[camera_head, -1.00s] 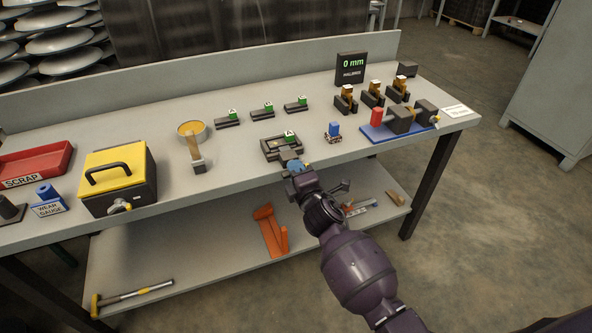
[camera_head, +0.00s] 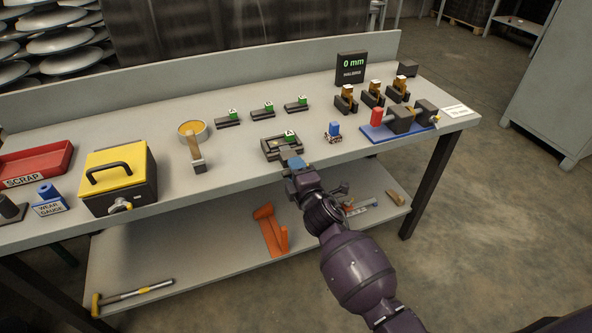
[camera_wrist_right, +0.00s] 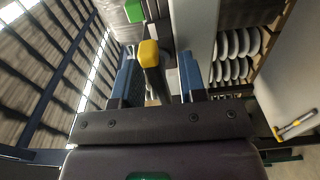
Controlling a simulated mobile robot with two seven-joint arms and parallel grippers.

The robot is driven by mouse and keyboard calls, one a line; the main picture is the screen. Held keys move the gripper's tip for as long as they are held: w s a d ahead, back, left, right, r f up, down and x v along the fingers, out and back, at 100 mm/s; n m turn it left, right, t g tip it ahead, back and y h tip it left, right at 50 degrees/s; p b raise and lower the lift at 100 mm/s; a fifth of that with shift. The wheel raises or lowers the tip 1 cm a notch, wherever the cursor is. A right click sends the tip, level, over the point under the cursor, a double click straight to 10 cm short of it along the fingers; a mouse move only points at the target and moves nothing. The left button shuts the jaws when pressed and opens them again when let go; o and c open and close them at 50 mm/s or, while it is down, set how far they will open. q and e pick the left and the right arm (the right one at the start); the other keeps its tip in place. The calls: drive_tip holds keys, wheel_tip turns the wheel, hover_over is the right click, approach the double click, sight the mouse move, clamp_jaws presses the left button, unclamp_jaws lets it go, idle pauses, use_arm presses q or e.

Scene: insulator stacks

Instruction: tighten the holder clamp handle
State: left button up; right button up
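The dark holder (camera_head: 268,150) with a green "A" tag lies near the front edge of the bench. My right gripper (camera_head: 291,160) is at its front side and hides part of it. In the right wrist view, a handle with a yellow knob (camera_wrist_right: 149,53) and a dark stem stands between the two fingers of my right gripper (camera_wrist_right: 160,75). The fingers are apart, with a gap on the stem's right; the stem is nearer the left finger, and I cannot tell whether they touch. The handle is hidden in the head view. My left gripper is not in view.
Three small green-tagged blocks (camera_head: 262,113) lie behind the holder. A blue-topped piece (camera_head: 334,130) and a blue fixture (camera_head: 380,138) stand to the right. A brush (camera_head: 196,155), a yellow box (camera_head: 115,170) and a red scrap tray (camera_head: 35,165) are to the left.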

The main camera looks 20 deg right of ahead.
drive_tip(key=shift+s, duration=0.1)
drive_tip(key=shift+s, duration=0.25)
drive_tip(key=s+p, duration=0.1)
drive_tip(key=s, duration=0.9)
drive_tip(key=shift+d, duration=0.2)
